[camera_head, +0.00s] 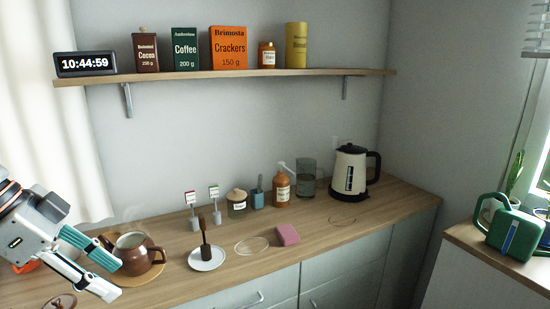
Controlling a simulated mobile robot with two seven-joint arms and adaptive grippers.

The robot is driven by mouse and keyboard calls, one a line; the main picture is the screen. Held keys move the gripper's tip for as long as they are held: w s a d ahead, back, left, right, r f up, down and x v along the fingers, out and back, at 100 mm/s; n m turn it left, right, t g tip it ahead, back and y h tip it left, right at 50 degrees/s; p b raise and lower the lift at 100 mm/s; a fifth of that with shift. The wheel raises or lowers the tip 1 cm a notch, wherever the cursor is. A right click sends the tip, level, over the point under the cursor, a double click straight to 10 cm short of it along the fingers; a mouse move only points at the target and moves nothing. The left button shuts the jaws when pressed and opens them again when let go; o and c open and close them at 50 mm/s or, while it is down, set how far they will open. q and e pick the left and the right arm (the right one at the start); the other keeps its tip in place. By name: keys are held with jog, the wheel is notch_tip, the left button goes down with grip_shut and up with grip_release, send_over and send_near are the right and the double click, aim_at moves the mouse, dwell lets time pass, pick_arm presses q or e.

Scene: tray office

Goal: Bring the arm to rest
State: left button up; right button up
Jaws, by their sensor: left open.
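My left gripper (115,281) reaches in from the lower left, over the left end of the wooden counter (330,232). Its two teal-and-grey fingers are spread apart with nothing seen between them. The fingertips are just left of a brown jug (136,258), which stands upright on a round wooden board (150,277). The upper finger overlaps the jug's left side in the picture; I cannot tell whether they touch. My right gripper is not in view.
A white saucer (219,258) with a dark brown upright tool, a pink sponge (287,235), an orange bottle (281,187) and a kettle (350,172) stand further right. An orange object (27,266) is partly hidden behind my arm. A shelf (230,74) holds packages above.

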pick_arm(q)
jog(key=w+d+f+n+t+h, duration=0.15)
jog(key=w+d+f, duration=0.4)
jog(key=f, duration=0.75)
jog(key=w+d+f+n+t+h, duration=0.1)
jog(key=w+d+f+n+t, duration=0.35)
jog(key=f, duration=0.85)
jog(key=s+f+y, duration=0.2)
jog(key=s+f, duration=0.5)
jog(key=f, duration=0.3)
jog(key=s+d+f+n+t+y, duration=0.1)
jog(key=s+f+y, duration=0.2)
jog(key=s+f, duration=0.5)
notch_tip(320, 180, down, 2)
jog(key=shift+s+d+f, duration=0.15)
jog(key=shift+f, duration=0.05)
